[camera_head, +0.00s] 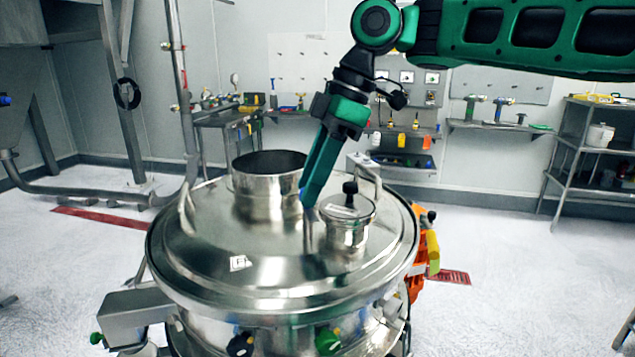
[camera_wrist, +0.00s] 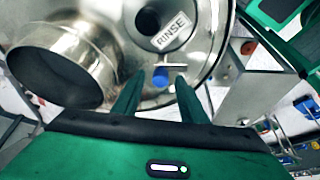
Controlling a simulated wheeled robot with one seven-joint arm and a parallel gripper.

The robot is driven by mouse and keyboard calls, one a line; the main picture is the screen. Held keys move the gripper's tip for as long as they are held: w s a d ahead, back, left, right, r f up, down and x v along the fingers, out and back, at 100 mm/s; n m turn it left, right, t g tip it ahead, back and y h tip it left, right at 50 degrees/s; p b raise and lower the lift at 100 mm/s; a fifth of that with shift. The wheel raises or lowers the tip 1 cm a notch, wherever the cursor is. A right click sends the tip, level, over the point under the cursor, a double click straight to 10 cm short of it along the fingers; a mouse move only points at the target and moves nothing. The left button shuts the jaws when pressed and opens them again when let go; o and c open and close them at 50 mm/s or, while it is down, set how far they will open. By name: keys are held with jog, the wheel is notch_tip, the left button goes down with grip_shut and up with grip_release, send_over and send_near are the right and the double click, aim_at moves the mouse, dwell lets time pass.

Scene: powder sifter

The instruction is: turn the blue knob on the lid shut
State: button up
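The blue knob (camera_wrist: 161,77) shows in the wrist view on the shiny steel lid (camera_wrist: 205,50), between the open chimney and the small capped port. My gripper (camera_wrist: 158,80) is open, with one green finger to each side of the knob in the picture. A gap shows between the knob and both fingers. I cannot tell whether the fingertips are level with the knob or above it. In the head view my gripper (camera_head: 306,206) points down at the lid (camera_head: 270,272), and the knob is hidden there by the fingers.
The open steel chimney (camera_head: 268,180) stands left of my gripper. The small port with a black knob (camera_head: 350,188) stands close on the right and carries a "RINSE" label (camera_wrist: 173,31). A raised handle (camera_head: 187,210) is at the lid's left. Benches and shelves are far back.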

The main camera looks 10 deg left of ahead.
jog(key=shift+f, duration=0.1)
jog(key=shift+c, duration=0.6)
grip_shut()
jog(key=shift+a+n+g, duration=0.15)
jog(key=shift+n+g, duration=0.25)
jog(key=shift+n, duration=0.6)
dwell(0.8)
jog(key=shift+o, duration=0.3)
grip_release()
jog(key=shift+o, duration=0.3)
